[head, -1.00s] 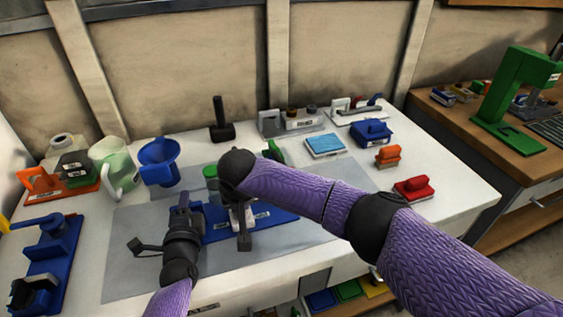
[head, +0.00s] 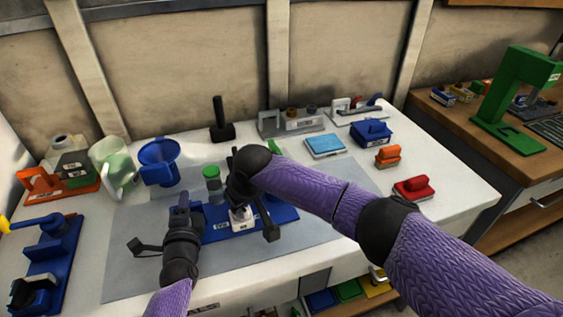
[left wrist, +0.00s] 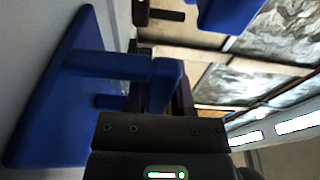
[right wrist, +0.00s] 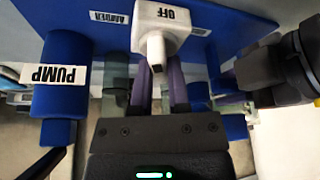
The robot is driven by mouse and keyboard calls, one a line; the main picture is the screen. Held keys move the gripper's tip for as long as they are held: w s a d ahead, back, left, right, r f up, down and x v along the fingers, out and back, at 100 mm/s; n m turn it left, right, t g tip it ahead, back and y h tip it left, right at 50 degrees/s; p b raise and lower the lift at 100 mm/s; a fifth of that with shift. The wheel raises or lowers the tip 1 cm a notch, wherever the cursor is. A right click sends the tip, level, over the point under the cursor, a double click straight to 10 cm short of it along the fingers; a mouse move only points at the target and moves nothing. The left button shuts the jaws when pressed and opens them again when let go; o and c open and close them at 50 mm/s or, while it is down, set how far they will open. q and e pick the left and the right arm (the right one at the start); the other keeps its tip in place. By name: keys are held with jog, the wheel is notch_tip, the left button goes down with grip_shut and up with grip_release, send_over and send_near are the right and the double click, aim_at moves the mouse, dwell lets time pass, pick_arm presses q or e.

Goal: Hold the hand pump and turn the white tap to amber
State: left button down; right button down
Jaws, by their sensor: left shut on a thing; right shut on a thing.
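The hand pump is a blue board with blue upright parts (head: 280,213), on the grey mat in the head view. My left gripper (head: 185,207) is at its left side; the left wrist view shows my left gripper (left wrist: 165,100) shut on a blue bar (left wrist: 110,65) of it. The white tap (head: 241,218) is on the board; in the right wrist view the tap (right wrist: 160,32) bears an upside-down OFF label, with an AMBER label (right wrist: 108,17) left of it. My right gripper (right wrist: 162,85) is shut at the tap's nose; its fingertips are partly hidden.
A blue cylinder labelled PUMP (right wrist: 58,85) stands beside my right gripper. Behind the board are a green-capped bottle (head: 212,180), a blue funnel-like jug (head: 159,162) and a pale green jug (head: 117,165). A blue clamp-like fixture (head: 48,258) is at left.

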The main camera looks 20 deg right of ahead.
jog(key=shift+n+y, duration=0.3)
jog(key=shift+n, duration=0.8)
jog(key=shift+d, duration=0.1)
jog(key=n+g+y, duration=0.1)
jog(key=n, duration=0.2)
jog(key=c, duration=0.6)
grip_release()
jog(key=shift+w, duration=0.1)
jog(key=v, duration=1.2)
